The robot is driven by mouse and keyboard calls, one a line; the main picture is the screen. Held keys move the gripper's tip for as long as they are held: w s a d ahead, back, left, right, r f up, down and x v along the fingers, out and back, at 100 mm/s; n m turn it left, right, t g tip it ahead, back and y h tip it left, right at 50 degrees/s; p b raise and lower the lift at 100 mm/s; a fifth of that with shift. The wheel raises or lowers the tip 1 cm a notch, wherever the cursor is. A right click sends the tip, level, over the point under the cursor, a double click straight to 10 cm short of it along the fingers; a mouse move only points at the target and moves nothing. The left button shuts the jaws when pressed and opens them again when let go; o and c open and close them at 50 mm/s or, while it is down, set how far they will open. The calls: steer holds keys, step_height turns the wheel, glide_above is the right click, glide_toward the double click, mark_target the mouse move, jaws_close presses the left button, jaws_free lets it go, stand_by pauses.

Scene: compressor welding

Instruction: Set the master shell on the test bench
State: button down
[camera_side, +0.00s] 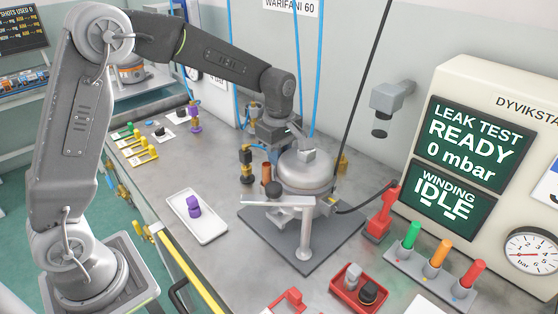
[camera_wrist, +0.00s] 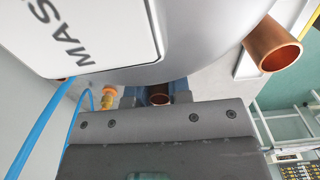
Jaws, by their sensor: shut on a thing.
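The master shell (camera_side: 305,174) is a silver domed vessel, just above or on the dark square plate (camera_side: 258,222) of the test bench; I cannot tell if it touches. In the wrist view its silver wall (camera_wrist: 200,50) fills the top, with a white label (camera_wrist: 85,35) reading "MAS" and a copper stub (camera_wrist: 272,47) at right. My gripper (camera_side: 292,140) is at the shell's upper back-left side, shut on it. In the wrist view its jaws (camera_wrist: 160,92) are around a copper pipe end, partly hidden by the gripper body.
A silver post with a flat arm (camera_side: 303,232) stands in front of the shell. A red clamp (camera_side: 383,212) is at right, near colored lamps and the leak test panel (camera_side: 478,150). A white tray with a purple part (camera_side: 196,216) and a red tray (camera_side: 345,303) lie nearby. Blue hoses hang behind.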

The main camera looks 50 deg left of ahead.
steer(key=shift+r, duration=0.7)
step_height(320, 180, up, 10)
steer(key=a, duration=0.1)
steer(key=s+a, duration=0.2)
steer(key=a, duration=0.9)
steer(key=s+a, duration=0.3)
steer(key=a, duration=0.8)
steer(key=s+a, duration=1.4)
steer(key=a, duration=0.3)
steer(key=w+d+f, duration=0.4)
steer(key=w+f, duration=0.7)
steer(key=f, duration=0.5)
steer(key=shift+f, duration=0.25)
